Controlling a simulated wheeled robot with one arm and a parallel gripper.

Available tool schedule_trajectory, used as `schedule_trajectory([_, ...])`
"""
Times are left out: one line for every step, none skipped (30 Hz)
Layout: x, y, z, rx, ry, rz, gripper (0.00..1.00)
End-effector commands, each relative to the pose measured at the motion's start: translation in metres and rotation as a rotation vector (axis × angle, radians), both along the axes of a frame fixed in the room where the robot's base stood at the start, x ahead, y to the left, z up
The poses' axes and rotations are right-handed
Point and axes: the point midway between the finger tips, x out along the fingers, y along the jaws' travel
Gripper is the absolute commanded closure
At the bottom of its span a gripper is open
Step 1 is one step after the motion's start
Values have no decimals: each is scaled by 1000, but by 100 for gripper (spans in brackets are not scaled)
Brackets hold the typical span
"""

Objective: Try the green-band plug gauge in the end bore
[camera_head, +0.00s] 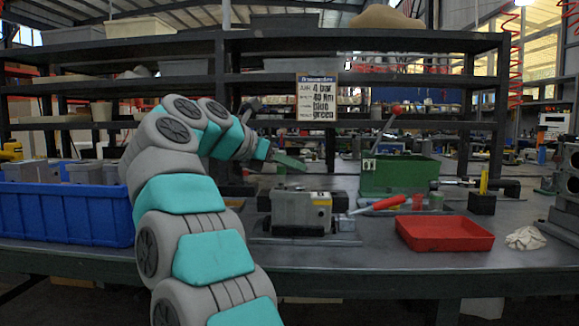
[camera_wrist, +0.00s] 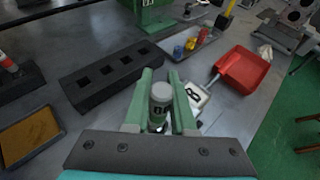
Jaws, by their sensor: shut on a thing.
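My gripper shows in the head view (camera_head: 285,161) above the bench, just behind and above the grey valve block (camera_head: 296,212). In the wrist view its green fingers (camera_wrist: 160,100) are shut on a grey cylindrical plug gauge (camera_wrist: 160,92). The gauge has a pale rounded top and dark markings on its side. Its lower end is hidden, and I cannot clearly make out a green band. The valve block carries a yellow label and sits low on the bench. A white marked surface (camera_wrist: 196,94) shows beside the right finger. The end bore cannot be made out.
A dark holed rack (camera_wrist: 110,75) lies left of the fingers. A green machine (camera_head: 400,176) stands behind; a blue bin (camera_head: 65,215) is at left. A sign (camera_head: 317,97) hangs above.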

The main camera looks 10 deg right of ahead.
Motion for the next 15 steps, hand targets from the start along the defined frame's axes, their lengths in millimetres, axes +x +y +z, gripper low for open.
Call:
schedule_trajectory([0, 0, 0, 0, 0, 0, 100])
schedule_trajectory([0, 0, 0, 0, 0, 0, 100])
schedule_trajectory([0, 0, 0, 0, 0, 0, 100])
schedule_trajectory([0, 0, 0, 0, 0, 0, 100])
schedule_trajectory([0, 0, 0, 0, 0, 0, 100])
schedule_trajectory([0, 0, 1, 0, 0, 0, 100])
schedule_trajectory([0, 0, 1, 0, 0, 0, 100])
schedule_trajectory([0, 0, 2, 0, 0, 0, 100])
schedule_trajectory([0, 0, 3, 0, -1, 0, 100])
schedule_trajectory([0, 0, 4, 1, -1, 1, 100])
schedule_trajectory([0, 0, 5, 1, -1, 1, 100])
schedule_trajectory([0, 0, 6, 1, -2, 0, 100])
schedule_trajectory([0, 0, 8, 1, -2, 0, 100])
schedule_trajectory([0, 0, 9, 1, -3, 0, 100])
schedule_trajectory([0, 0, 10, 1, -3, 0, 100])
